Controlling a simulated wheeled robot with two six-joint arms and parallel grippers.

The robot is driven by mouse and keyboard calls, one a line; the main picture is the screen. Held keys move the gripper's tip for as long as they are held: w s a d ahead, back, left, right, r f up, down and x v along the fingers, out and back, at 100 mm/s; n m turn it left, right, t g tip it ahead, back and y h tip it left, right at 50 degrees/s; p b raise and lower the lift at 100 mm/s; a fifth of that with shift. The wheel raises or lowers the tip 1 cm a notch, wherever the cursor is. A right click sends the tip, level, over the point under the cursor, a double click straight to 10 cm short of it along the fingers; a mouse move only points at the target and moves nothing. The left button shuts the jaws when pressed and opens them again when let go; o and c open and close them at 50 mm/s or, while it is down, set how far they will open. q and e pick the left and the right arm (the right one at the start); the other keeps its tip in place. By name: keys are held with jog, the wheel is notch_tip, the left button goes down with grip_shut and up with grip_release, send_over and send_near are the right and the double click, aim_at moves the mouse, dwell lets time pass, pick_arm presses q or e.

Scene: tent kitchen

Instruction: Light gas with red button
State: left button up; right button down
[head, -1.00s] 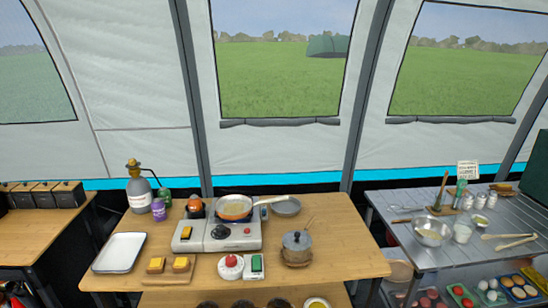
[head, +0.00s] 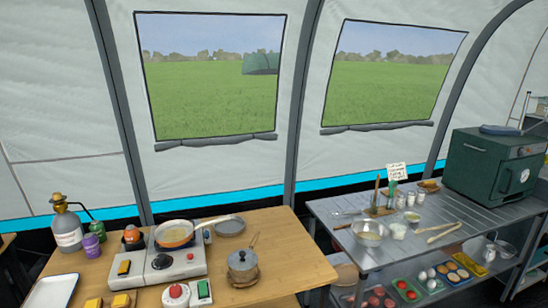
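A white two-burner gas stove (head: 186,262) stands on the wooden table (head: 275,265) at the lower left. A pan with a light handle (head: 174,235) sits on its back part, and a dark burner (head: 161,262) shows in front. A round white device with a red button (head: 175,291) is in front of the stove, near the bottom edge. A white device with a green top (head: 203,290) is right beside it. A grey gas bottle with a brass-coloured top (head: 66,230) stands left of the stove. Neither of my grippers shows.
A lidded pot (head: 242,262) stands right of the stove, with a grey dish (head: 230,226) behind it. A white tray (head: 58,291) lies at the left. A metal table (head: 330,217) with a bowl (head: 369,233) and green oven (head: 480,168) is at the right, beyond a gap.

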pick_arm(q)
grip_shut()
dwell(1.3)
